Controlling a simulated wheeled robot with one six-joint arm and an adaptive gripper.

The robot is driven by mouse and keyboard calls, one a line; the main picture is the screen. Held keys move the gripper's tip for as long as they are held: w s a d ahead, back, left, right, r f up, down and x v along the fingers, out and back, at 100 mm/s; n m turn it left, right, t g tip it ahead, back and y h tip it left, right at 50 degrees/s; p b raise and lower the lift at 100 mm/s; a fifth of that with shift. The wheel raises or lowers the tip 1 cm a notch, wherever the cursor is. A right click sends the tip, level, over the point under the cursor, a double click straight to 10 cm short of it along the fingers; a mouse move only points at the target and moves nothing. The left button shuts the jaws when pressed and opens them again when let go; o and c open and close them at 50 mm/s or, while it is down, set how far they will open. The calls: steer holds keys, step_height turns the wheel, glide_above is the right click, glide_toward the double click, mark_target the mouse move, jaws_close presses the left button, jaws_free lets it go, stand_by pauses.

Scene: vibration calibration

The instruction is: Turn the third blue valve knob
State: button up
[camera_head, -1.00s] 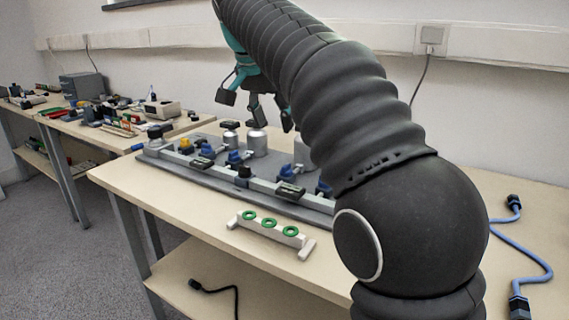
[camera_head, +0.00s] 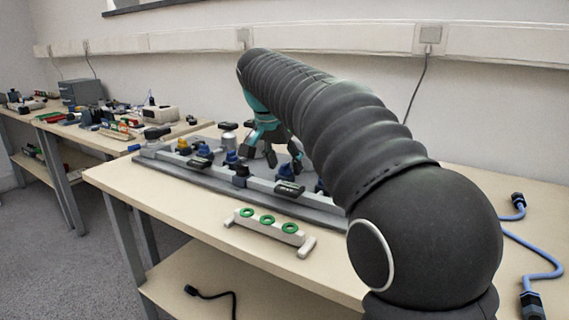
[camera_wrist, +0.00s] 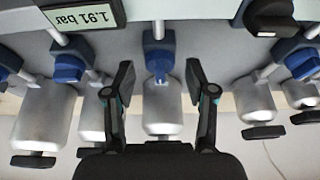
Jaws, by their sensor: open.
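A row of blue valve knobs sits on the grey pipe panel (camera_head: 240,190) on the table. In the wrist view one blue knob (camera_wrist: 158,62) is centred just ahead of my open gripper (camera_wrist: 160,82), roughly midway between the two fingers and not gripped. Another blue knob (camera_wrist: 70,68) is to its left, one more (camera_wrist: 10,58) is at the left edge, and one (camera_wrist: 300,62) is at the right. In the head view my gripper (camera_head: 272,155) is low over the panel, partly behind my arm, which hides part of the row. I cannot tell contact with the knob.
Silver cylinders (camera_wrist: 162,112) stand beside the knobs. A pressure display (camera_wrist: 85,14) reads 1.91 bar, upside down. A black knob (camera_wrist: 270,14) is at the upper right. A white rack with green rings (camera_head: 268,227) lies in front of the panel. Blue cable (camera_head: 535,262) lies at right.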

jaws_close()
steer(key=shift+n, duration=0.4)
steer(key=n+p, duration=0.1)
steer(key=n, duration=0.1)
steer(key=n+t+y+p, duration=0.1)
steer(key=shift+d+r+n+y, duration=0.1)
steer(key=shift+r+n+y, duration=0.05)
steer(key=shift+n+y, duration=0.2)
steer(key=n+y+p, duration=0.1)
steer(key=n, duration=0.1)
steer(key=n+p, duration=0.1)
steer(key=n, duration=0.1)
steer(key=shift+d+n+y, duration=0.1)
steer(key=shift+n+y, duration=0.25)
steer(key=n+p, duration=0.1)
steer(key=n, duration=0.1)
steer(key=n+y+p, duration=0.1)
steer(key=n, duration=0.1)
steer(key=shift+d+g+y, duration=0.1)
steer(key=shift+g+y, duration=0.2)
steer(key=shift+g, duration=0.1)
steer(key=n+g+y+p, duration=0.1)
steer(key=n+p, duration=0.1)
steer(key=n, duration=0.2)
steer(key=shift+w+n, duration=0.1)
steer(key=shift+n, duration=0.2)
